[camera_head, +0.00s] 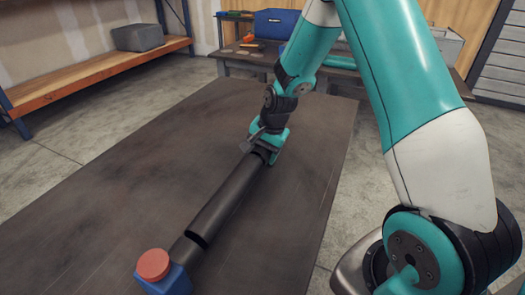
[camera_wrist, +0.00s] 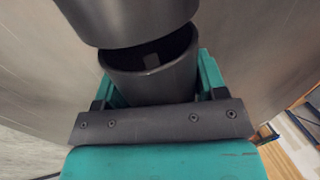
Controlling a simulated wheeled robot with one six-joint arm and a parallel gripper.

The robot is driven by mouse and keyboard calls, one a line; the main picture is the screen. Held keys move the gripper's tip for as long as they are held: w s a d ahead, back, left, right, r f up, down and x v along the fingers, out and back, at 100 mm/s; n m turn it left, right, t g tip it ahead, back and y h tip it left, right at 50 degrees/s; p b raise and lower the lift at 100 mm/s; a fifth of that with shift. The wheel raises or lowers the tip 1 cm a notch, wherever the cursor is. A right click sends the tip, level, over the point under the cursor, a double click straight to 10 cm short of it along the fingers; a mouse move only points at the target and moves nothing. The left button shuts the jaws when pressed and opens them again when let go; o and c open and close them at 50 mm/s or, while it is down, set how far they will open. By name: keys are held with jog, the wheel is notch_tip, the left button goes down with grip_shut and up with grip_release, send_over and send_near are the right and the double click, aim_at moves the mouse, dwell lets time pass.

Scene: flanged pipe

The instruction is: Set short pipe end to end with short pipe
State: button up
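My gripper (camera_head: 270,143) is shut on a dark grey short pipe (camera_head: 261,153). In the wrist view the held pipe (camera_wrist: 152,80) sits between the teal fingers, and its hollow end faces the near end of another dark pipe (camera_wrist: 125,18). The two ends are very close and look slightly offset, with the open mouth still showing; I cannot tell whether they touch. In the head view the other short pipe (camera_head: 226,198) lies in line with the held one, running toward the lower left. Most of the held pipe is hidden by my gripper.
The dark table (camera_head: 110,165) is otherwise clear. A bench with a blue case (camera_head: 276,23) is behind.

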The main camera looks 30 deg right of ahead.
jog(key=o, duration=0.3)
jog(key=v, duration=1.1)
jog(key=shift+w+r, duration=0.1)
jog(key=shift+r, duration=0.15)
jog(key=s+a+r+n+g+y, duration=0.1)
jog(key=s+a+r+n, duration=0.35)
jog(key=s+a, duration=0.2)
jog(key=s+a+r+n+y, duration=0.1)
jog(key=s+a+r+n, duration=0.2)
jog(key=s+a+n, duration=0.4)
jog(key=s+a+r+n+g, duration=0.1)
jog(key=s+a+n, duration=0.5)
jog(key=s, duration=0.6)
jog(key=shift+a+r+n+g+y, duration=0.15)
jog(key=shift+r+n+g+y, duration=0.15)
jog(key=shift+n, duration=0.25)
jog(key=shift+r, duration=0.1)
